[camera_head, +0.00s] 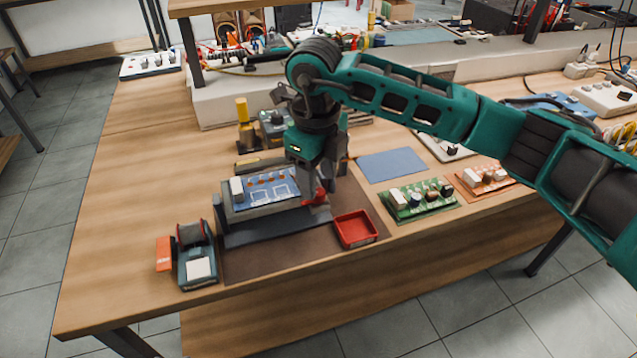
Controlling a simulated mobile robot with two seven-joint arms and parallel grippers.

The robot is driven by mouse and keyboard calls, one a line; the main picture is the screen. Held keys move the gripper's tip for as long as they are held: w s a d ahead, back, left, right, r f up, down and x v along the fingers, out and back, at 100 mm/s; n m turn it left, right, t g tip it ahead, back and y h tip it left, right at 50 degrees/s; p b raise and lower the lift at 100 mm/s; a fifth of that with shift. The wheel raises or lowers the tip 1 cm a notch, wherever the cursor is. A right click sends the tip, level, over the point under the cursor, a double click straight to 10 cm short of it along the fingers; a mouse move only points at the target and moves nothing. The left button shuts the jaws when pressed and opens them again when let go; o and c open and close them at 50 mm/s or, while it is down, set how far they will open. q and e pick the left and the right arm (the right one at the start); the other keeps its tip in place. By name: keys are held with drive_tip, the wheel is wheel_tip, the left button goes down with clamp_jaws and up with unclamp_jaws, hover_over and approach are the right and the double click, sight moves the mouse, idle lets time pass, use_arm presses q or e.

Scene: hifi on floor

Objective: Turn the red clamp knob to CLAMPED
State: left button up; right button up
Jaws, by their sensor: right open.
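The red clamp knob (318,196) is at the right end of a dark fixture (255,235) that holds a blue circuit board (268,190). My right gripper (314,196) points down over the knob, with its fingers at or around it. The gripper is open. The fingers partly cover the knob, so its marking and setting cannot be read, and I cannot tell whether the fingers touch it. My left gripper is not in view.
A red tray (356,229) stands just right of the fixture. Green (422,200) and orange (484,180) circuit boards lie further right. A dark device with a white label (198,268) sits at the front left.

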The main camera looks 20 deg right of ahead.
sight(319, 195)
drive_tip(key=shift+f, duration=1.45)
drive_tip(key=shift+c, duration=0.2)
clamp_jaws()
